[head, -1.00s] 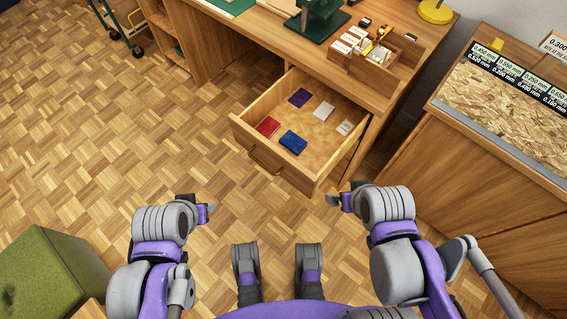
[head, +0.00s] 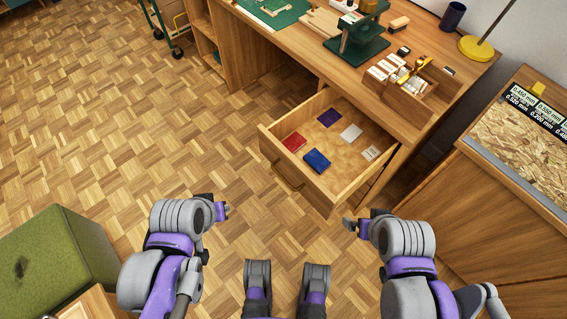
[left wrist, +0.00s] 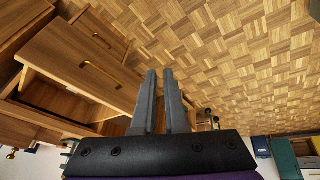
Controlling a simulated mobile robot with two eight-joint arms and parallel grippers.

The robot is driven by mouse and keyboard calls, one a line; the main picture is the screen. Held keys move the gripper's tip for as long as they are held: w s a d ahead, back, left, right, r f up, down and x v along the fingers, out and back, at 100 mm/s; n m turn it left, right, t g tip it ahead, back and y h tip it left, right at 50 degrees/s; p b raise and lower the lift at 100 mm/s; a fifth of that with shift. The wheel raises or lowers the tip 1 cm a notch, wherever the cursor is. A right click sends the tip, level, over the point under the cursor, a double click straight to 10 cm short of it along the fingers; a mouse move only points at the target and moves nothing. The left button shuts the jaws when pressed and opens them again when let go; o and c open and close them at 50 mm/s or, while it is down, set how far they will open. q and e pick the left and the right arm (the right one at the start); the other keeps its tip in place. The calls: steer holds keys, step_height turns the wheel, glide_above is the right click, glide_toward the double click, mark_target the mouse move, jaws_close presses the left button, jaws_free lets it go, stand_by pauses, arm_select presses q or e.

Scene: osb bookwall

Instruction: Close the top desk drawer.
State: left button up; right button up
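The top desk drawer (head: 273,153) is pulled well out of the wooden desk (head: 240,50), with a brass handle (head: 289,178) on its front. Inside lie a red book (head: 294,142), a blue book (head: 317,161), a dark purple one (head: 328,117) and pale cards (head: 351,132). In the left wrist view the drawer front (left wrist: 75,60) is left of my fingers, apart from them. My left gripper (head: 226,210) is empty, its fingers slightly apart, in front of the drawer's left side. My right gripper (head: 348,223) is near the drawer's front right corner; its finger gap is unclear.
A green upholstered block (head: 60,255) stands at the lower left. A wooden cabinet (head: 480,215) stands to the right. The desktop holds a green press (head: 357,45) and a wooden organizer (head: 405,95). Parquet floor is clear before the drawer.

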arm_select(q)
steer(key=w+n+h, duration=0.1)
steer(key=n, duration=0.2)
steer(key=w+d+n, duration=0.1)
steer(key=w+n, duration=0.1)
steer(key=n, duration=0.2)
steer(key=w+d+n+h, duration=0.1)
steer(key=w+n, duration=0.1)
steer(key=n, duration=0.1)
steer(key=shift+r+n+h+p, duration=0.25)
steer(key=shift+n+h+p, duration=0.05)
steer(key=shift+n, duration=0.1)
jaws_close()
steer(key=n+t+h+b, duration=0.2)
steer(key=n+h+b, duration=0.1)
steer(key=n, duration=1.1)
glide_toward(280, 152)
steer(key=shift+x, duration=3)
steer(key=shift+f, duration=0.1)
steer(key=w+d, duration=1.8)
steer(key=shift+w+d, duration=0.3)
steer(key=shift+w, duration=0.05)
